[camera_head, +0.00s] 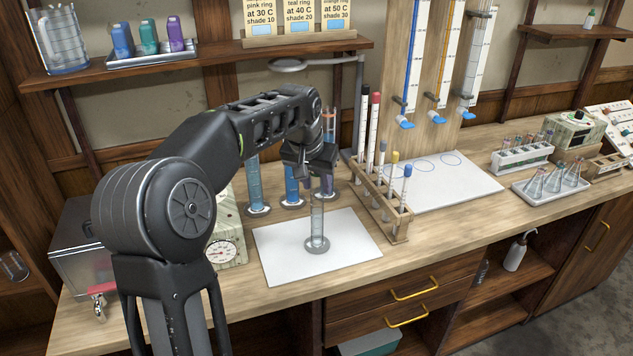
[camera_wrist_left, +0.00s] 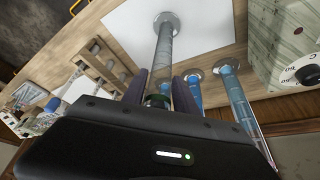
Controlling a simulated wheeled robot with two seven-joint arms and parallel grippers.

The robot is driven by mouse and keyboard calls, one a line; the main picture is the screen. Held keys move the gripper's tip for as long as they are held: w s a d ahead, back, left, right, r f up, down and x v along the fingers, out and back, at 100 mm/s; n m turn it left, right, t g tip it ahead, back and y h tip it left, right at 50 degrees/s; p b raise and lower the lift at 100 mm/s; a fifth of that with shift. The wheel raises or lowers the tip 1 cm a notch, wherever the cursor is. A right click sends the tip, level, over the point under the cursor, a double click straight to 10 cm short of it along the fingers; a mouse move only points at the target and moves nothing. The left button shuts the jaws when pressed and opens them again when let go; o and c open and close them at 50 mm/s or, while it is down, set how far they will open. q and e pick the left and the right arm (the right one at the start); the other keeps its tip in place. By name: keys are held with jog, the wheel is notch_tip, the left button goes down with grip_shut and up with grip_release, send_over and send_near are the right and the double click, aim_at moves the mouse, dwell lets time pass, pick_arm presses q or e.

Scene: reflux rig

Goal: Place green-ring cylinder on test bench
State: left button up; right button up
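A clear glass cylinder (camera_head: 317,222) with a round grey foot stands upright over the white mat (camera_head: 278,262) on the bench. I cannot tell in the head view whether the foot rests fully on the mat. My left gripper (camera_head: 319,182) is at its upper end, pointing down. In the left wrist view, the cylinder (camera_wrist_left: 165,48) runs between my two fingers (camera_wrist_left: 160,86), and a green ring (camera_wrist_left: 157,100) shows at its top, near the palm. The fingers are close to its sides; whether they press on it is unclear. My right gripper is out of view.
Blue-filled cylinders (camera_head: 254,185) stand behind the mat. A wooden rack (camera_head: 400,222) with several capped tubes is just right of it. A gauge box (camera_head: 228,240) and my arm are at left. A shelf (camera_head: 330,50) hangs above. A second white sheet (camera_head: 455,185) lies further right.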

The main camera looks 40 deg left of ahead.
pick_arm(q)
jog(key=shift+o, duration=1.4)
jog(key=shift+r, duration=0.1)
jog(key=shift+r, duration=0.2)
jog(key=v, duration=1.2)
jog(key=shift+s+f, duration=0.1)
jog(key=shift+f, duration=0.05)
